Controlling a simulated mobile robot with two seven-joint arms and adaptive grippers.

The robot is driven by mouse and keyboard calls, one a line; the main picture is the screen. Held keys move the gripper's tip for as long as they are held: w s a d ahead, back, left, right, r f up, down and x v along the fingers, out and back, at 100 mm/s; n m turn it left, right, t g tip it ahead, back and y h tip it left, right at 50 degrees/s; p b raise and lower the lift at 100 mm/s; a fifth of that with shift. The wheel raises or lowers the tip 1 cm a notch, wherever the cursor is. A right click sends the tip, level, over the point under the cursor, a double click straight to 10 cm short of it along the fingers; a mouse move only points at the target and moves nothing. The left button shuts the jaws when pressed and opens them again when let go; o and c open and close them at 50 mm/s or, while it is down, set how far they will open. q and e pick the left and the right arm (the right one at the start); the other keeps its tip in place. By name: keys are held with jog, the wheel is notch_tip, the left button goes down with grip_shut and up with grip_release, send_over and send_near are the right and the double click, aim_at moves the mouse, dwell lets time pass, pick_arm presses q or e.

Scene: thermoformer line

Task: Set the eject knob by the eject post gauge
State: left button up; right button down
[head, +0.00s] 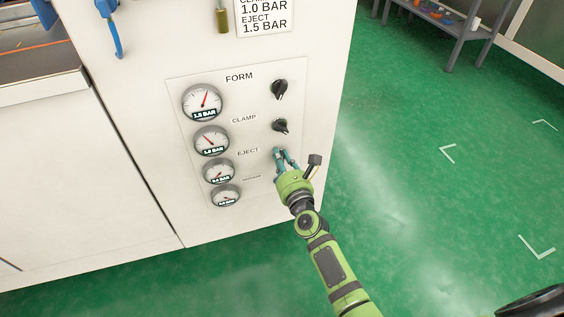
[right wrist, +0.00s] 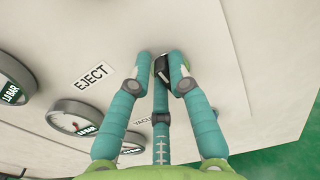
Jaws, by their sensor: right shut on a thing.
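The eject knob (right wrist: 161,68) is a small black knob on the white panel, seen in the right wrist view between my fingertips. My right gripper (head: 281,153) is shut on it, and its fingers hide most of the knob in the head view. The eject gauge (head: 219,171) is the third round dial down; its needle points to the lower left and its digits are too small to read surely. It also shows in the right wrist view (right wrist: 80,116). A placard (head: 264,16) above reads EJECT 1.5 BAR. My left gripper is not in view.
The form knob (head: 279,89) and clamp knob (head: 280,126) sit above my gripper. The form gauge (head: 203,102), clamp gauge (head: 211,140) and a lowest gauge (head: 226,196) share the panel. Green floor is open to the right; a grey shelf (head: 450,20) stands at the back.

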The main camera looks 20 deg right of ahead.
jog(key=shift+w+d+r+h, duration=0.15)
jog(key=shift+d+r+h, duration=0.15)
jog(key=shift+d+r, duration=0.15)
jog(key=m+b, duration=0.1)
jog(key=m, duration=0.2)
jog(key=shift+d+f, duration=0.15)
jog(key=shift+d+m, duration=0.15)
jog(key=shift+m, duration=1.15)
jog(key=m, duration=0.4)
jog(key=shift+d+f, duration=0.1)
jog(key=shift+d, duration=0.2)
